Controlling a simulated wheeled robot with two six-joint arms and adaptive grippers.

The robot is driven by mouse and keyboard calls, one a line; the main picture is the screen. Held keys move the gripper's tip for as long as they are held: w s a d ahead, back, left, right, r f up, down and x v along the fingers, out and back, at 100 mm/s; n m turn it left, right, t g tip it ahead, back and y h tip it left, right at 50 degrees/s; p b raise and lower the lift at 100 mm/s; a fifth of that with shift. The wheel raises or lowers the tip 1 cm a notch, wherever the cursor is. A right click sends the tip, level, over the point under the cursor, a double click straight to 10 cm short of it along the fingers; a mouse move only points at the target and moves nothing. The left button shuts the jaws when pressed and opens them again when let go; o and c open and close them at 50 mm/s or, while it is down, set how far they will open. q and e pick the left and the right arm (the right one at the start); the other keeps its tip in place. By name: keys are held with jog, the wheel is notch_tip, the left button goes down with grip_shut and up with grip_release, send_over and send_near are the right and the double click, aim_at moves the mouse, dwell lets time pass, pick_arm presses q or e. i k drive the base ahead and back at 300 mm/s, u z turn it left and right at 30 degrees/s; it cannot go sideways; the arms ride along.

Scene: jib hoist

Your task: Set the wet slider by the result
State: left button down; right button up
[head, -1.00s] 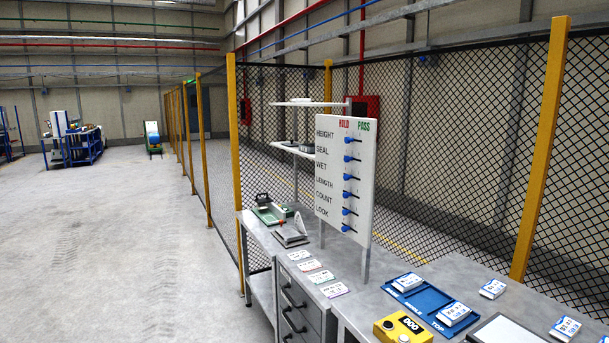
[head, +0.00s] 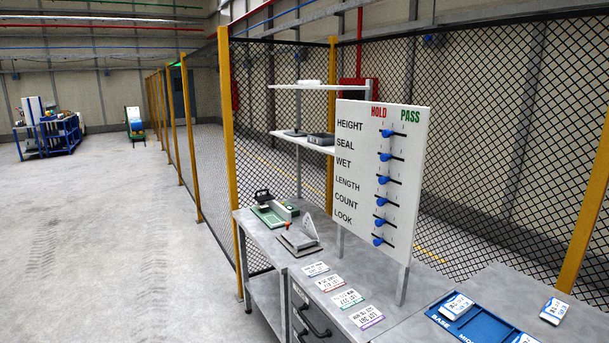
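A white upright board (head: 361,180) carries rows labelled HEIGHT, SEAL, WET, LENGTH, COUNT and LOOK, with a red HOLD heading and a green PASS heading on its right half. Each row has a blue knob on a dark horizontal slot. The wet slider (head: 382,180) is the third knob down. It sits toward the left of its slot, below HOLD, with bare slot to its right. The other knobs stand in nearly the same column. Neither of my grippers is in view.
The board stands on legs on a grey workbench (head: 395,315). Several lot cards (head: 331,282) lie in front. A scale-like device (head: 299,240) and a green-based tool (head: 271,210) stand left. A blue tray (head: 483,325) is at right. Mesh fencing stands behind; open floor (head: 110,250) is left.

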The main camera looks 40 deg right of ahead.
aim_at(383, 180)
jog(key=u, duration=0.2)
jog(key=i, duration=1.1)
jog(key=z, duration=0.5)
jog(key=i, duration=0.85)
jog(key=z, duration=0.75)
